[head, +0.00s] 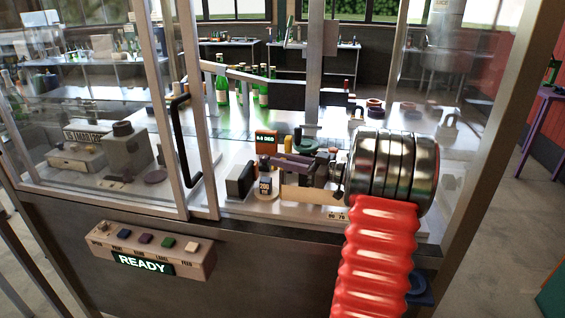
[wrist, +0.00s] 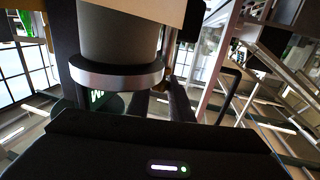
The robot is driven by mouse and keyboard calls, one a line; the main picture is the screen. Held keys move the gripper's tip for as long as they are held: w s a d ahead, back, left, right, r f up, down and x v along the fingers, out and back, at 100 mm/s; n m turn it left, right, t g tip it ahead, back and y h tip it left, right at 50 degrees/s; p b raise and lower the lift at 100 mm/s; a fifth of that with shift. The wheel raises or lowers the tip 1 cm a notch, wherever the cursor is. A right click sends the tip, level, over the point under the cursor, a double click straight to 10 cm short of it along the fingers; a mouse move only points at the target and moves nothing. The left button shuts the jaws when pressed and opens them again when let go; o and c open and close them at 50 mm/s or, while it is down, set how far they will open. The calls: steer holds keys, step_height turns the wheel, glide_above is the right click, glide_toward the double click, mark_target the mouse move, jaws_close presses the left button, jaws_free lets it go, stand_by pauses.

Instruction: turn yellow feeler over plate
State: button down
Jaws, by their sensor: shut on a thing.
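A small yellow upright piece (head: 297,140), which I take for the yellow feeler, stands among the parts in the middle of the glazed cabinet. In the head view my gripper is largely hidden beyond the silver rings of my arm. In the wrist view my gripper (wrist: 162,101) has its two dark fingers close together, shut on the feeler. The held part is small and mostly hidden, and a grey cylinder with a silver collar (wrist: 118,74) fills the near view.
A green-lit orange display (head: 266,138) stands behind the plate. A black block (head: 240,181) stands left of it. Green bottles (head: 222,88) line the back. A black door handle (head: 185,140) and the cabinet's front post (head: 205,170) stand to the left. A button panel (head: 150,250) reads READY.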

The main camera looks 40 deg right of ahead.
steer(key=shift+n+g+y, duration=0.3)
steer(key=shift+n+y, duration=0.1)
steer(key=shift+y, duration=0.2)
steer(key=c, duration=1.6)
jaws_free()
steer(key=shift+o, duration=0.2)
